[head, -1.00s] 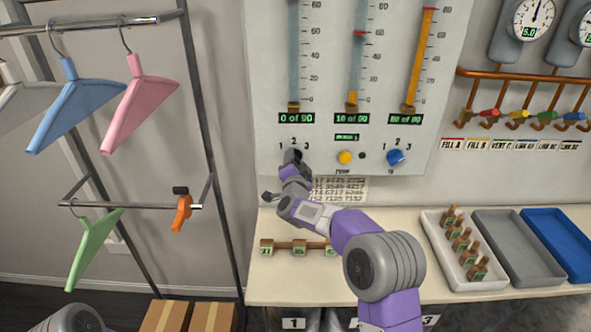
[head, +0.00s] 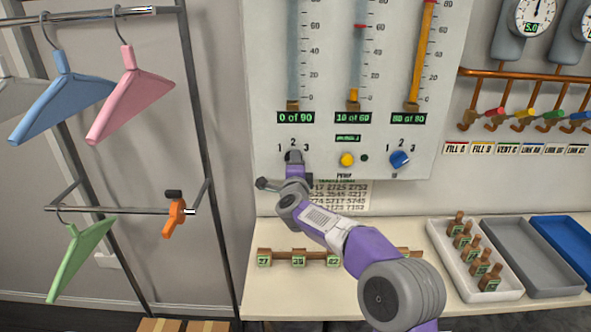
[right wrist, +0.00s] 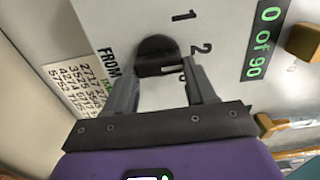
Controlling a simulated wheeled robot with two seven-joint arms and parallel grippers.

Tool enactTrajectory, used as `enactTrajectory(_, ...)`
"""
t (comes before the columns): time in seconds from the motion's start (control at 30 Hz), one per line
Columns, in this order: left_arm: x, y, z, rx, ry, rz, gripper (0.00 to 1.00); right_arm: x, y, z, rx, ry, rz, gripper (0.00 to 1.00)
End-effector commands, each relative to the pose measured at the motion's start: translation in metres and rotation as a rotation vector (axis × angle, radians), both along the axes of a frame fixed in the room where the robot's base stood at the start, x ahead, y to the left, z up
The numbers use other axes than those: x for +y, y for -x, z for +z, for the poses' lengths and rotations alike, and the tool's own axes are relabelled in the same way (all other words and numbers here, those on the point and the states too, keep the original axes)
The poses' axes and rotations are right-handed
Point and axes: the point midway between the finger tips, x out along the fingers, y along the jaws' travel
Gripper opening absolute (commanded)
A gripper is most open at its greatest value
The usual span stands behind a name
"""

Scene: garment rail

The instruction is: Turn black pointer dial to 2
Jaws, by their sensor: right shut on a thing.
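The black pointer dial (head: 292,156) is on the panel under the "0 of 90" display, with the numbers 1, 2 and 3 around it. My right gripper (head: 294,164) is at the dial from below. In the right wrist view, the fingers of my right gripper (right wrist: 160,75) are shut on the black dial (right wrist: 154,48), one on each side. A short white mark shows on the dial's lower right, close to the right finger. The 3 is mostly hidden there, so I cannot tell exactly which number the pointer faces. My left gripper is out of view.
A yellow button (head: 346,160) and a blue dial (head: 400,159) are right of the black dial. A printed number sheet (head: 350,196) hangs below. Tagged blocks (head: 298,258) stand on the table under my arm. Hangers (head: 62,95) on a rail are at left.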

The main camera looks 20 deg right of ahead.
Motion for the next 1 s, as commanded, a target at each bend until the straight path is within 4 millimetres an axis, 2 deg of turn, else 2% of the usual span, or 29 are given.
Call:
enactTrajectory(0.47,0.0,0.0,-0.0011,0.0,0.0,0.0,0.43,0.0002,-0.0001,-0.0001,-0.002,-0.012,0.001,0.25)
enactTrajectory(0.5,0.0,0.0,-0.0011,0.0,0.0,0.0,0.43,0.0002,-0.0001,-0.0001,-0.002,-0.012,0.001,0.61)
enactTrajectory(0.63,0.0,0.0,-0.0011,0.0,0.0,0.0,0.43,0.0002,-0.0001,-0.0001,-0.002,-0.012,0.001,0.81)
enactTrajectory(1.0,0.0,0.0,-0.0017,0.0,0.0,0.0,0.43,0.0011,0.0036,0.0001,-0.003,-0.011,0.0,0.81)
